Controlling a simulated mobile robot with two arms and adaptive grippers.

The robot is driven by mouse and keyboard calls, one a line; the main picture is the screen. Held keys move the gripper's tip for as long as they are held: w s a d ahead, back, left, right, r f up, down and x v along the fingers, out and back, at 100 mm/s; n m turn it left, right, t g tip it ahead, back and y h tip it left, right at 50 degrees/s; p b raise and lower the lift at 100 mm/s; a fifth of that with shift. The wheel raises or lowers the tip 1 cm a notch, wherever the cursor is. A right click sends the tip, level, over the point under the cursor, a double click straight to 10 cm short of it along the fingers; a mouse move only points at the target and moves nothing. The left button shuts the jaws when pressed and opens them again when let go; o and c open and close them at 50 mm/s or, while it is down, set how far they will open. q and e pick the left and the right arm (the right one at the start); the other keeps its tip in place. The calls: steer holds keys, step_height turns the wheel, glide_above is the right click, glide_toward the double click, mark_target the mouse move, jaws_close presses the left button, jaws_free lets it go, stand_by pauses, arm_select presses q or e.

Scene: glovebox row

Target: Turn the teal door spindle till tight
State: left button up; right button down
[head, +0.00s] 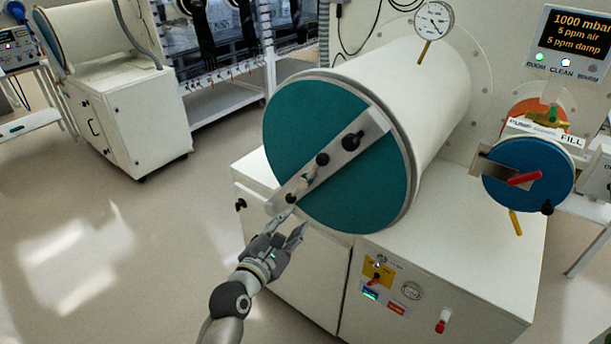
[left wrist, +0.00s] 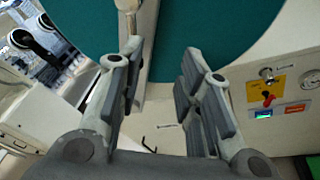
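The big teal door (head: 350,195) closes the end of the white chamber, with a pale metal bar (head: 375,124) slanting across it. On the bar sits the spindle handle (head: 307,180), a short light rod with dark knobs at its ends. A separate dark knob (head: 352,141) is higher on the bar. My left gripper (head: 294,220) is open and empty, just below the bar's lower end. In the left wrist view its fingers (left wrist: 163,58) are wide apart, facing the door (left wrist: 215,22); the bar shows beyond them. Contact is not visible. My right gripper is not in view.
A smaller blue door (head: 540,190) with a red handle is at the right. A gauge (head: 433,20) stands on the chamber, and a display (head: 575,38) reads 1000 mbar. Below is the white cabinet (head: 300,275) with a yellow switch panel (head: 377,272). The floor at left is clear.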

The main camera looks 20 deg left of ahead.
arm_select(q)
steer(key=n+t, duration=0.1)
steer(key=n, duration=0.1)
glide_toward(304, 182)
steer(key=w+p, duration=0.1)
steer(key=w, duration=0.2)
steer(key=w+d+p, duration=0.1)
steer(key=w, duration=0.6)
steer(key=shift+w+d+f+p, duration=0.15)
steer(key=shift+w+p, duration=0.1)
steer(key=shift+p, duration=0.15)
steer(key=shift+c, duration=0.3)
jaws_close()
